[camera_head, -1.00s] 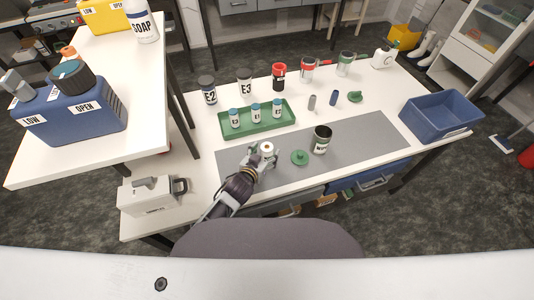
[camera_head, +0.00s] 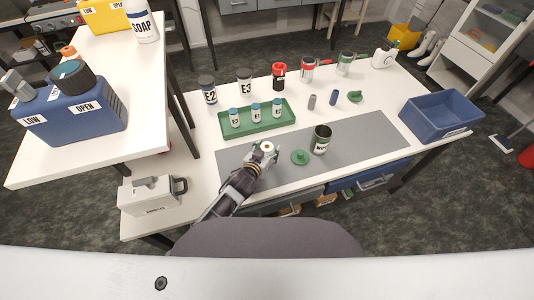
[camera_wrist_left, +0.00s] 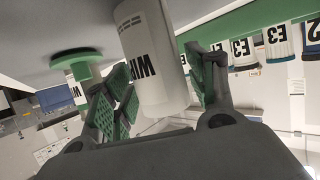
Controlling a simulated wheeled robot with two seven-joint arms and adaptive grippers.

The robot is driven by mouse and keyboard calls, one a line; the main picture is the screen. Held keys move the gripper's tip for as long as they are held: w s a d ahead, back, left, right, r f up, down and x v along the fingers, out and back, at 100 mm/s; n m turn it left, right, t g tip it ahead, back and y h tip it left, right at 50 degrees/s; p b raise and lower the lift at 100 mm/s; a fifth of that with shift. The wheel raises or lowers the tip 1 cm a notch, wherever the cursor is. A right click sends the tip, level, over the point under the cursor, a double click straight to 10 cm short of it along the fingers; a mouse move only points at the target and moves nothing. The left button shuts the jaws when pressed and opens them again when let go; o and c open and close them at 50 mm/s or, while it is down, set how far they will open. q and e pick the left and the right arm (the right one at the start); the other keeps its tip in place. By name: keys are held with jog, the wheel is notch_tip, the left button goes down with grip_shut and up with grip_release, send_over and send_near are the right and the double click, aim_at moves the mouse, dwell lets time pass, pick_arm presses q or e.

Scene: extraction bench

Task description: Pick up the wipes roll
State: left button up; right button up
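The wipes roll (camera_head: 267,146) is a small white upright cylinder at the left part of the grey mat (camera_head: 360,142). In the left wrist view the roll (camera_wrist_left: 152,60) shows large, with dark letters starting "WI", and its far end is cut off. My left gripper (camera_head: 263,151) is around it. I see no clear gap under the roll. My right gripper is not in view.
A green lid (camera_head: 300,157) and an open dark jar (camera_head: 321,139) stand right of the roll. A green tray (camera_head: 284,124) with several small bottles is behind it. A blue bin (camera_head: 440,116) is at the right. The right half of the mat is clear.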

pick_arm(q)
jog(key=c, duration=0.7)
jog(key=shift+r, duration=0.1)
jog(key=shift+c, duration=0.2)
jog(key=shift+r, duration=4.95)
